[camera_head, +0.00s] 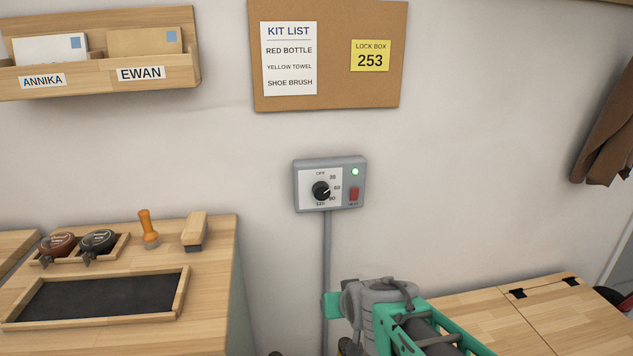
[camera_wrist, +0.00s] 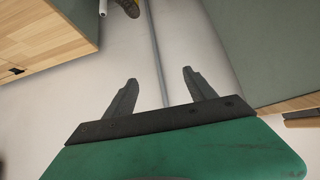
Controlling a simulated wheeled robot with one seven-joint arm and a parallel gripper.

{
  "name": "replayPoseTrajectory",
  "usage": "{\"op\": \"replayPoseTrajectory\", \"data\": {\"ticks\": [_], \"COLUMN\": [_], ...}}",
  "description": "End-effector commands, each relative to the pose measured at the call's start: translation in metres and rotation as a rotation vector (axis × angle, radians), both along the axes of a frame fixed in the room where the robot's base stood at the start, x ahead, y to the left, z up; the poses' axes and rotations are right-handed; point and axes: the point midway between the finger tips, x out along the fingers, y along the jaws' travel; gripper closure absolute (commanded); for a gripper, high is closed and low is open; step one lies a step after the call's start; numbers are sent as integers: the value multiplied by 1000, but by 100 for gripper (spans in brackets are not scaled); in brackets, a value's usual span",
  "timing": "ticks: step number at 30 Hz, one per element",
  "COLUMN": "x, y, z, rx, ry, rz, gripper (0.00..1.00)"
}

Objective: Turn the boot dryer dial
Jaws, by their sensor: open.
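The boot dryer control box (camera_head: 301,196) is a grey box on the wall with a white dial face. Its round black dial (camera_head: 321,190) has a pale pointer mark that seems to point right, toward 60. The labels read OFF, 30, 60, 90 and 120. A green light is lit at the box's upper right, above a red heat switch (camera_head: 354,194). My gripper (camera_wrist: 159,76) is open and empty in the wrist view, with the dial out of that view. In the head view my arm is below the box, apart from it; the fingertips are not clearly visible there.
A grey conduit (camera_head: 327,255) runs down from the box. A wooden bench (camera_head: 214,262) with brushes, tins and a tray stands left. A wooden top (camera_head: 540,315) with black hinges is lower right. A corkboard (camera_head: 335,60) hangs above. The wall around the box is clear.

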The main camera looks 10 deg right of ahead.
Motion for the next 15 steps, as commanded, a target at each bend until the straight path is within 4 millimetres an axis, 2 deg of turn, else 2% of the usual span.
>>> {"op": "replayPoseTrajectory", "data": {"ticks": [1,3,6,9,12,15], "x": [38,84,126,145,152,162], "y": [1,2,2,2,2,1], "z": [33,68,112,141,154,156], "rx": [6,16,29,41,45,46], "ry": [-128,-327,-568,-732,-811,-829], "rz": [-5,-7,-12,-14,-15,-16], "gripper": [36,36,36,36,36,36]}}
